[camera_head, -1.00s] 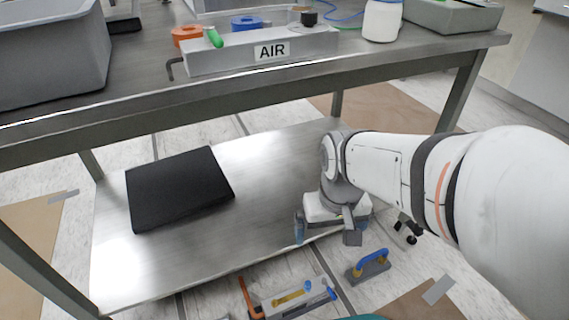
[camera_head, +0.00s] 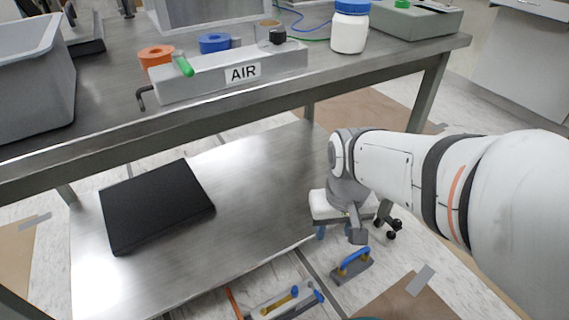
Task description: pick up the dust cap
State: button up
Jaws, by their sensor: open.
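I cannot tell for certain which thing is the dust cap. A small black cap (camera_head: 277,37) sits at the right end of the grey block labelled AIR (camera_head: 205,80), on the bench top. My gripper (camera_head: 340,234) hangs below bench-top height at centre right, over the lower shelf's right edge, well away from these parts. It points down with its fingers apart and nothing seen between them. My wrist hides part of it.
The steel bench (camera_head: 120,133) has a front edge and right leg near my arm. Its top carries a grey bin (camera_head: 38,85) and a white jar (camera_head: 349,32). A black slab (camera_head: 158,205) lies on the lower shelf. A blue-handled tool (camera_head: 352,265) lies on the floor.

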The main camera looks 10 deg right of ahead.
aim_at(294, 292)
jog(key=z, duration=0.75)
jog(key=k, duration=1.65)
jog(key=u, duration=0.8)
jog(key=i, duration=1)
jog(key=u, duration=0.05)
